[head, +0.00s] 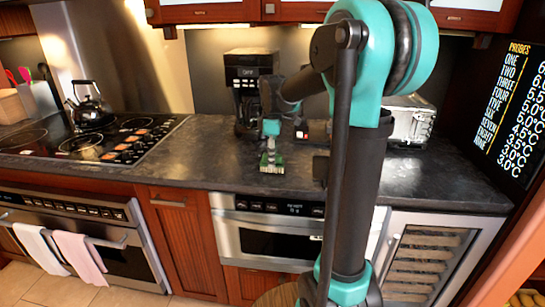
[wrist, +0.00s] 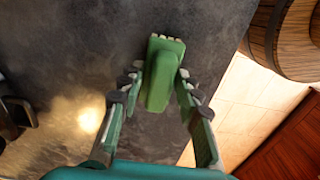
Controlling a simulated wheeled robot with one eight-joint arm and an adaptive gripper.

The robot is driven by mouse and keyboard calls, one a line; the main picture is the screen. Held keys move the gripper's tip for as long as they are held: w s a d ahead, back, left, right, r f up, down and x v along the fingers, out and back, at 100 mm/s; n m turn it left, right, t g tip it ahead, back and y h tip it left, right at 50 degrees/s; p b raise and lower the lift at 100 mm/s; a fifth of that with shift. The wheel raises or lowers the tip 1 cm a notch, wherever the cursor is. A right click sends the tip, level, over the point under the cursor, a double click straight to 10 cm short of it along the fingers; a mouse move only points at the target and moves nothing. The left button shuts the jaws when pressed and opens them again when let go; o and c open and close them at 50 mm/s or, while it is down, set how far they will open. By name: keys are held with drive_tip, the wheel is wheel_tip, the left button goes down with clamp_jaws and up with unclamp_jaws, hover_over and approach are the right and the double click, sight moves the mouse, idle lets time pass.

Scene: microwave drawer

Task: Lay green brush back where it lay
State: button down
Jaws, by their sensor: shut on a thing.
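The green brush (wrist: 160,75) has pale bristles at its far end in the wrist view. My gripper (wrist: 163,88) is shut on it, one finger on each side of its body. In the head view the brush (head: 271,162) shows at or just above the dark countertop (head: 200,155), near the front edge, below my gripper (head: 270,142). I cannot tell whether the brush touches the counter.
A black coffee maker (head: 246,85) stands behind the brush. A cooktop with a kettle (head: 90,108) is at the left, and a silver toaster (head: 410,120) at the right. Below the counter is a microwave drawer (head: 265,240). In the wrist view a barrel (wrist: 285,40) stands beyond the counter edge.

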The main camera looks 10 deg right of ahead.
drive_tip(key=c, duration=1)
unclamp_jaws()
